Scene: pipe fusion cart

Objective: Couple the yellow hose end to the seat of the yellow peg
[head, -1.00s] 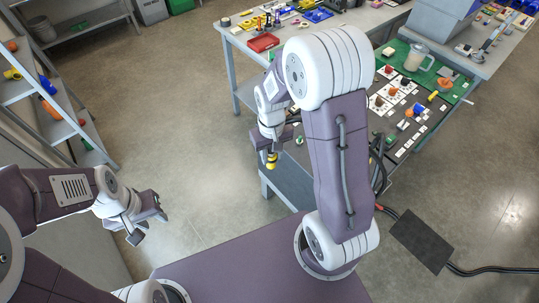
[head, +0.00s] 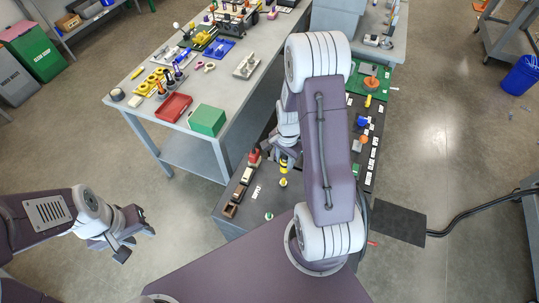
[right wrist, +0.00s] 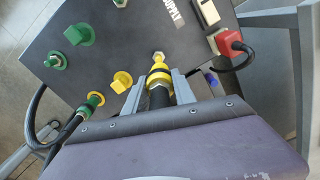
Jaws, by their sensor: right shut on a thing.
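My right gripper (right wrist: 183,88) is shut on the black hose just behind its yellow hose end (right wrist: 158,77). In the head view the yellow-and-black hose end (head: 284,164) shows below my right arm, over the cart. In the right wrist view the hose end points at a brass nipple (right wrist: 158,57) with yellow at its base, on the dark panel. They line up and look very close or touching; I cannot tell if they are coupled. A yellow knob (right wrist: 121,82) stands left of it. My left gripper (head: 135,238) is open and empty, away from the cart.
The panel also carries a green knob (right wrist: 78,34), a green-based nipple (right wrist: 55,61) and a red switch (right wrist: 232,42). A green hose end (right wrist: 93,101) sits left of my gripper.

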